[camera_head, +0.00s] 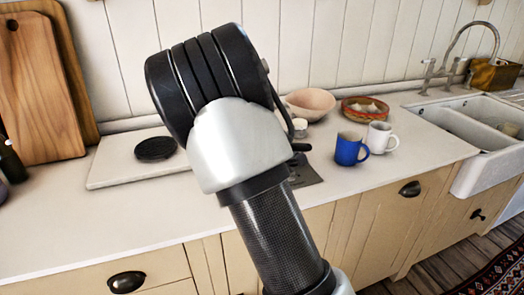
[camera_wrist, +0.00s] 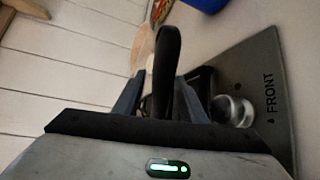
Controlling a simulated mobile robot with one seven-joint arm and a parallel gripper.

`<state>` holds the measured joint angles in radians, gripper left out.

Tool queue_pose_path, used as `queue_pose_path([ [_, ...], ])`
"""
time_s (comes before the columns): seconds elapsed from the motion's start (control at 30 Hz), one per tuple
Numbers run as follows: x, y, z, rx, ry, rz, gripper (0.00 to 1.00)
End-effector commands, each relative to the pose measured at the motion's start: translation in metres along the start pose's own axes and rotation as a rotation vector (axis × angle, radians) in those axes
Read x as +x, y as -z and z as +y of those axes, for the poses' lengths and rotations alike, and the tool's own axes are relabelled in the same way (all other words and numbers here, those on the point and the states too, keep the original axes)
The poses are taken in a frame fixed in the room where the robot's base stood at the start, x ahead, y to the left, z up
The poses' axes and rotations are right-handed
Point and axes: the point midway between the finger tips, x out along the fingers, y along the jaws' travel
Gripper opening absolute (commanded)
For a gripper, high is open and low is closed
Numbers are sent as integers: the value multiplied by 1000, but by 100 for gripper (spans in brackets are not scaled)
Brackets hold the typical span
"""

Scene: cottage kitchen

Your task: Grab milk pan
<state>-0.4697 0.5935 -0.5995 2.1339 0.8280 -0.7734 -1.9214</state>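A black handle (camera_wrist: 167,65), probably the milk pan's, rises between my gripper's two fingers in the wrist view. My gripper (camera_wrist: 160,90) looks open, with one blue-grey finger on each side of the handle. I cannot tell whether either finger touches it. The pan's body cannot be made out in the wrist view. In the head view my arm covers the middle of the counter and hides the gripper; a short black handle end (camera_head: 301,147) shows just right of the arm.
A dark plate marked FRONT (camera_wrist: 270,75) lies beside the fingers, with a round silver piece (camera_wrist: 238,110). A blue mug (camera_head: 349,148), white mug (camera_head: 380,137), pink bowl (camera_head: 310,103) and red bowl (camera_head: 365,109) stand to the right. A white board (camera_head: 115,165) lies left.

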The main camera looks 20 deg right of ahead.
Motion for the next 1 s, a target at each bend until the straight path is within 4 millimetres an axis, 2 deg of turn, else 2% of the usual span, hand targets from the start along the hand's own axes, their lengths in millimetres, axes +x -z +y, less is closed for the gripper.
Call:
queue_pose_path([
  [0.1,7,0,0,-1,-1,0,38],
  [0.3,7,0,1,-1,-1,1,38],
  [0.53,6,0,0,0,-1,1,0],
  [1.0,6,-1,3,3,-3,0,0],
])
